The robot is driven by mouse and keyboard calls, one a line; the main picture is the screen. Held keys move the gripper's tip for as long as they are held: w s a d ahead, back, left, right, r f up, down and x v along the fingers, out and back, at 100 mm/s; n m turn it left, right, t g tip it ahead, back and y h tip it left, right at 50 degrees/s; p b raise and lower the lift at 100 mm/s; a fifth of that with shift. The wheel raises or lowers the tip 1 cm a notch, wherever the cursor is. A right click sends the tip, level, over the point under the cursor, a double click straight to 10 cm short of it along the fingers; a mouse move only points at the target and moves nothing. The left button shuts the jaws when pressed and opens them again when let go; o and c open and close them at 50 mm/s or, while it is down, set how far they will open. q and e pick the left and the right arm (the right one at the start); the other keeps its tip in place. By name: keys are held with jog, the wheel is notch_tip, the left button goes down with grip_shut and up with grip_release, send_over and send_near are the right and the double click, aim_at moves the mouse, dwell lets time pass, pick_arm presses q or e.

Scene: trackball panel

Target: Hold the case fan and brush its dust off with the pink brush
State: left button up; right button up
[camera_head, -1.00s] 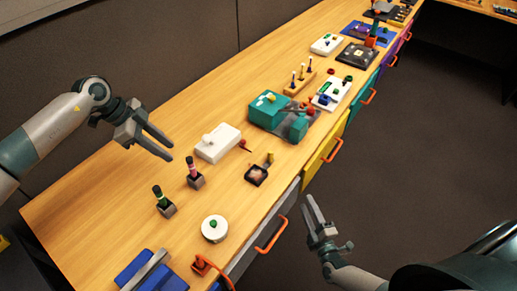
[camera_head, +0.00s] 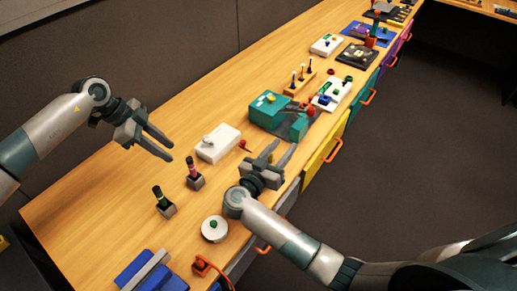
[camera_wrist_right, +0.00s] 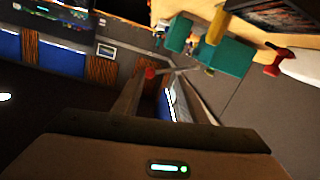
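The pink brush (camera_head: 194,173) stands upright in a small grey block, its dark handle ringed with a pink band. The case fan is hidden behind my right gripper in the head view. What looks like the fan, a dark square frame (camera_wrist_right: 275,14) with a yellow tab (camera_wrist_right: 217,25), shows at the upper right of the right wrist view. My right gripper (camera_head: 281,152) is open and empty over the table's front edge, near the fan's place; I cannot tell the height. My left gripper (camera_head: 169,147) is open and empty, above and to the left of the brush.
A green-banded brush (camera_head: 163,200) in a block stands nearer than the pink one. A white box (camera_head: 218,143), teal box (camera_head: 268,109) and round white dish (camera_head: 214,229) stand around. A blue block (camera_head: 133,271) is at the near end. Bare table lies at the left.

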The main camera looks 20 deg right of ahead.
jog(key=w+a+m+g+y, duration=0.1)
jog(key=a+m+g+y, duration=0.1)
jog(key=a, duration=0.5)
jog(key=shift+w+r+m+g+y, duration=0.3)
jog(key=shift+w+g, duration=0.1)
jog(key=shift+g, duration=0.1)
jog(key=shift+f, duration=0.1)
jog(key=shift+f, duration=0.8)
send_near(269, 158)
jog(key=x, duration=0.3)
jog(key=shift+w+d+f, duration=0.15)
jog(key=shift+f, duration=0.05)
jog(key=x, duration=0.7)
jog(key=shift+w+d+f, duration=0.1)
jog(key=shift+w+d, duration=0.05)
grip_shut()
